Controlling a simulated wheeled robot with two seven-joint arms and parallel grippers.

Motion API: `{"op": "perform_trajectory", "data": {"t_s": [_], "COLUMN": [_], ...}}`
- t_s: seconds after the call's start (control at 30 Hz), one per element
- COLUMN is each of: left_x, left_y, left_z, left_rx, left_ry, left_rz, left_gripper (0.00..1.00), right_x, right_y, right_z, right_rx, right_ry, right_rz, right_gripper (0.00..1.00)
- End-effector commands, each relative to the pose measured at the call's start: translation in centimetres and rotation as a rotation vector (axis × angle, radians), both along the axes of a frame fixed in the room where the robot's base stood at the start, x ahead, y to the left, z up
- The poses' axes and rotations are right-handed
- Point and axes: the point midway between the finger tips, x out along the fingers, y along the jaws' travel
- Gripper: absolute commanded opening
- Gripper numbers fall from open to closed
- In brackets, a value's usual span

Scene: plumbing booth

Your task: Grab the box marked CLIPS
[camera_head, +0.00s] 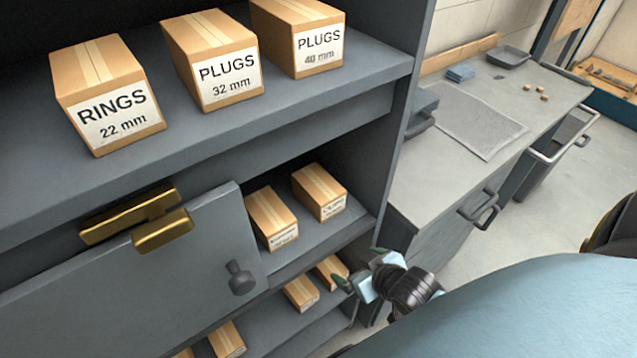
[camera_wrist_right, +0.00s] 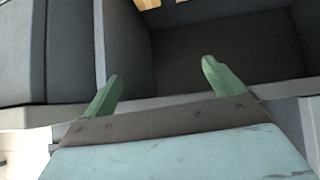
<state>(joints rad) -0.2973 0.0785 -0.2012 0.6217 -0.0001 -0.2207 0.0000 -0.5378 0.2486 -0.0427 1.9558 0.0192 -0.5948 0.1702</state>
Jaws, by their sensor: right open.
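No label that I can read says CLIPS. Two cardboard boxes stand on the middle shelf, a left one (camera_head: 271,217) and a right one (camera_head: 319,191); their labels are too small to read. More boxes, such as one (camera_head: 301,293) and another (camera_head: 227,340), stand on the lower shelf, labels also unreadable. My right gripper (camera_head: 360,268) is at the right end of the shelving, near the lower shelf. In the wrist view its green fingers (camera_wrist_right: 162,82) are apart, with nothing between them, facing a dark shelf space. My left gripper is not in view.
Boxes marked RINGS 22 mm (camera_head: 108,95), PLUGS 32 mm (camera_head: 211,62) and PLUGS 40 mm (camera_head: 299,38) stand on the top shelf. A grey door (camera_head: 150,290) with a knob covers the left of the middle shelf. A workbench (camera_head: 420,175) stands to the right.

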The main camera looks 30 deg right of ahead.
Motion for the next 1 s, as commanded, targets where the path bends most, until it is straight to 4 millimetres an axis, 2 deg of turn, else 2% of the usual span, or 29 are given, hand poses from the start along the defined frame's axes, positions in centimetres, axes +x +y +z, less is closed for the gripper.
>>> {"op": "perform_trajectory", "data": {"t_s": [0.03, 0.07, 0.1, 0.3, 0.37, 0.53, 0.8, 1.0], "left_x": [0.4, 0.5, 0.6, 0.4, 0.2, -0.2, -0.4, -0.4], "left_y": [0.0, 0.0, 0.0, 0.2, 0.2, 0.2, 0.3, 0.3], "left_z": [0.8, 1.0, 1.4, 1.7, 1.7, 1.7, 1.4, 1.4], "left_rx": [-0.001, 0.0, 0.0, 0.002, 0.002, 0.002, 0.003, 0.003], "left_ry": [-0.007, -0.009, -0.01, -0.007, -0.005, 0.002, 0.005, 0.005], "left_rz": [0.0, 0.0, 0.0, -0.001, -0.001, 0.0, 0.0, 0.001], "left_gripper": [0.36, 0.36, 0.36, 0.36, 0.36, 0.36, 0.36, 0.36], "right_x": [0.5, 0.9, 1.7, 3.7, 3.9, 5.4, 9.9, 11.7], "right_y": [0.0, 0.0, -0.4, -1.6, -1.7, -1.7, -1.3, -1.2], "right_z": [3.2, 4.9, 7.5, 12.9, 13.8, 14.3, 12.8, 12.1], "right_rx": [0.002, 0.006, 0.014, 0.057, 0.066, 0.076, 0.075, 0.075], "right_ry": [-0.041, -0.072, -0.146, -0.382, -0.419, -0.457, -0.455, -0.451], "right_rz": [0.003, 0.005, 0.009, 0.032, 0.039, 0.044, 0.044, 0.044], "right_gripper": [0.94, 0.94, 0.94, 0.94, 0.94, 0.94, 0.94, 0.94]}}
